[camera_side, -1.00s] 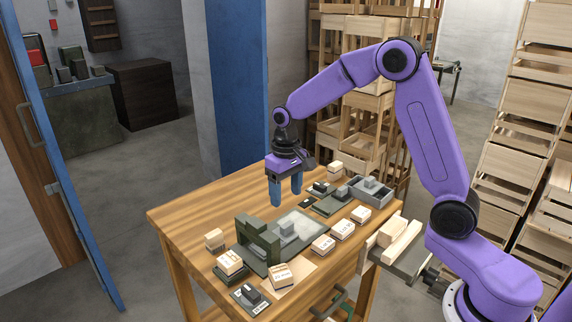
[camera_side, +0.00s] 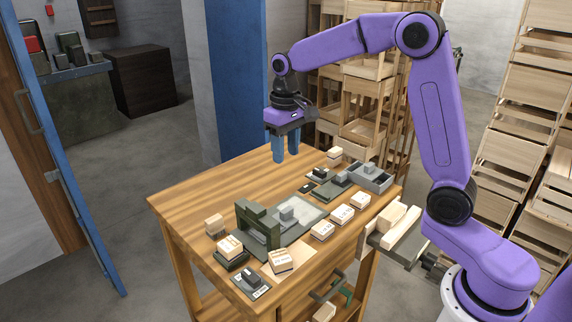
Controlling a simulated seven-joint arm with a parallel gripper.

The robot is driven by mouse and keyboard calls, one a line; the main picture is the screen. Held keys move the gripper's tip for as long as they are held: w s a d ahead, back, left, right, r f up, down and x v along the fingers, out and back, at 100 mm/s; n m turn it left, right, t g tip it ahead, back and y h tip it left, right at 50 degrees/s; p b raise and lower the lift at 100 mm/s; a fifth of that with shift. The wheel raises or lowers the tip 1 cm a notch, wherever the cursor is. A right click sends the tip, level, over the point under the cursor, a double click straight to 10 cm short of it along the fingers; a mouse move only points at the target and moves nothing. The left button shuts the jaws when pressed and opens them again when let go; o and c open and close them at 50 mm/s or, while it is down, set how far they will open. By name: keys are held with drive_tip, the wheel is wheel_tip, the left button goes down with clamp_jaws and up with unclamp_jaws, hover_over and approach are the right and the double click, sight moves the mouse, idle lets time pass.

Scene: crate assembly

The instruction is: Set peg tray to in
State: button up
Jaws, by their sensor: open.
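My gripper (camera_side: 286,156) is open and empty, fingers pointing down above the back part of the wooden table. A dark green fixture with an upright arch (camera_side: 258,222) stands at the front left of the table. Beside it is a pale plate with a grey block (camera_side: 287,214). Farther back and right, a dark green flat holder (camera_side: 324,191) carries a grey block and adjoins a grey open-topped box (camera_side: 378,181). I cannot tell for certain which of these is the peg tray. My gripper is apart from all of them.
Several labelled pale blocks (camera_side: 322,230) stand along the table's right side and front. A small dark piece on a labelled plate (camera_side: 252,283) sits at the front corner. The table's left back surface (camera_side: 195,192) is clear. Wooden crates (camera_side: 360,137) are stacked behind.

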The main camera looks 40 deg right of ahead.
sight(286, 210)
drive_tip(key=f+n, duration=1.7)
drive_tip(key=shift+s+f+n, duration=0.2)
drive_tip(key=shift+n, duration=0.1)
idle(0.3)
drive_tip(key=shift+c, duration=0.3)
drive_tip(key=shift+a, duration=0.1)
clamp_jaws()
